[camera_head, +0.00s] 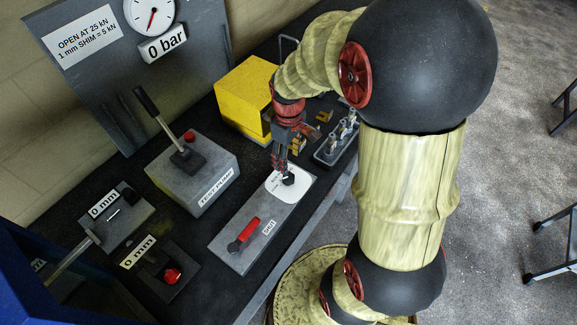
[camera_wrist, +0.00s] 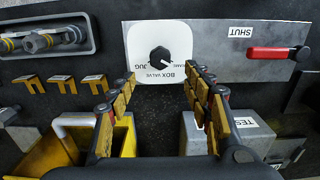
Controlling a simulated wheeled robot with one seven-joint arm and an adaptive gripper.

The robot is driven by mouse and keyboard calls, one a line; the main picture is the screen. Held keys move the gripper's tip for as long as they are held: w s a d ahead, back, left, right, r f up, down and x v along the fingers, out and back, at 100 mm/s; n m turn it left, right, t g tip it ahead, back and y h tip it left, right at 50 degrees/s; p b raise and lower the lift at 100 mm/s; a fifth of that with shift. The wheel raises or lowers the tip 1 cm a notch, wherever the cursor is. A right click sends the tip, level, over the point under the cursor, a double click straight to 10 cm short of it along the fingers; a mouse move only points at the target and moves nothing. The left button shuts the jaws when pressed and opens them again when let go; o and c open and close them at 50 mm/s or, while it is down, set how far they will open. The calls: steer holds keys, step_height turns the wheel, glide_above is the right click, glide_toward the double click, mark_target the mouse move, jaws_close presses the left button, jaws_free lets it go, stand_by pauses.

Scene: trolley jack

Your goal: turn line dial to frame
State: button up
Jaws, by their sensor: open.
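The black dial (camera_wrist: 160,57) sits on a white rounded label plate (camera_wrist: 179,38) on a grey panel. In the wrist view the plate's words are upside down; "JUG" reads left of the dial, and the word on its right is partly legible. I cannot tell for sure which way the dial points. In the head view the dial (camera_head: 289,180) is small and close beneath my gripper (camera_head: 280,165). In the wrist view my gripper (camera_wrist: 158,80) is open, its two fingers apart below the dial on either side, with nothing between them.
A red lever (camera_head: 243,235) marked "SHUT" shares the panel. The test pump (camera_head: 195,170) with its upright handle stands to the left, a yellow box (camera_head: 245,92) behind. A tray of fittings (camera_head: 336,142) and several yellow shims (camera_wrist: 62,83) lie near the dial.

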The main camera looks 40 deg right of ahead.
steer(key=shift+r, duration=1.25)
steer(key=s+a+r+m+t+b, duration=0.4)
steer(key=s+a+r+t+b, duration=0.1)
steer(key=s+a+r, duration=0.6)
steer(key=shift+s+a+r+t+b, duration=0.15)
steer(key=shift+s+a+t+b, duration=0.25)
steer(key=shift+s, duration=0.35)
